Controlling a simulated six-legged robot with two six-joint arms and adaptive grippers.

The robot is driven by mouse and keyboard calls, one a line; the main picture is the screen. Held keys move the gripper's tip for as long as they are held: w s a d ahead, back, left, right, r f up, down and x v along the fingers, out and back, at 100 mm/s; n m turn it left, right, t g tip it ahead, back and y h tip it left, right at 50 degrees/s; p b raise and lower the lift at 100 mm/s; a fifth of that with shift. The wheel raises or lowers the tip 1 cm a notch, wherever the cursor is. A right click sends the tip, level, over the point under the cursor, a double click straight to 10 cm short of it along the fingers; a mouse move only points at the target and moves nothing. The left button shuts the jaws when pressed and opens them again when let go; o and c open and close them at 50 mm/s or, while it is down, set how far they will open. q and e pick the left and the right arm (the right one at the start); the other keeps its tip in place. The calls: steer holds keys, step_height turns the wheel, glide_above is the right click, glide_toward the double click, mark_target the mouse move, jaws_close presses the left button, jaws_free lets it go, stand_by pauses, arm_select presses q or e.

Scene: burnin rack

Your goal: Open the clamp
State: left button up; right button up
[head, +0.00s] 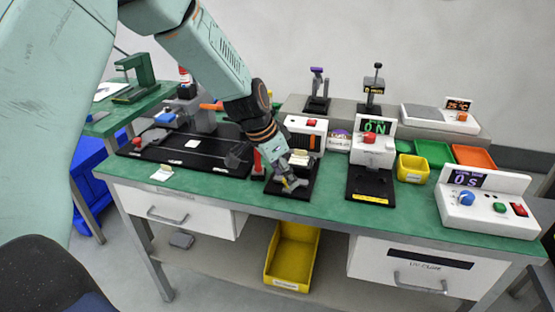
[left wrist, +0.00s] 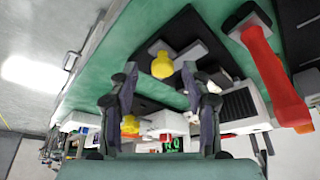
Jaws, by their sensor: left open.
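My left gripper (head: 290,184) is low over a small black fixture plate (head: 302,192) near the bench front. Its fingers are apart in the left wrist view (left wrist: 161,82). A yellow knob (left wrist: 161,64) beside a grey block shows between and beyond the fingertips; I cannot tell whether a finger touches it. A red upright handle (head: 257,162) stands just left of the plate; a large red handle (left wrist: 272,78) shows right of the fingers in the left wrist view. I cannot tell for sure which part is the clamp. The gripper hides part of the fixture. My right gripper is not in view.
A white box with a red button (head: 311,122) stands behind the plate. A black press stand (head: 371,184) is to the right, then yellow (head: 412,168), green and orange bins and a white timer box (head: 487,213). A long black fixture (head: 190,146) lies left.

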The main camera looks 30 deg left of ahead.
arm_select(q)
steer(key=v, duration=1.1)
steer(key=shift+f, duration=0.15)
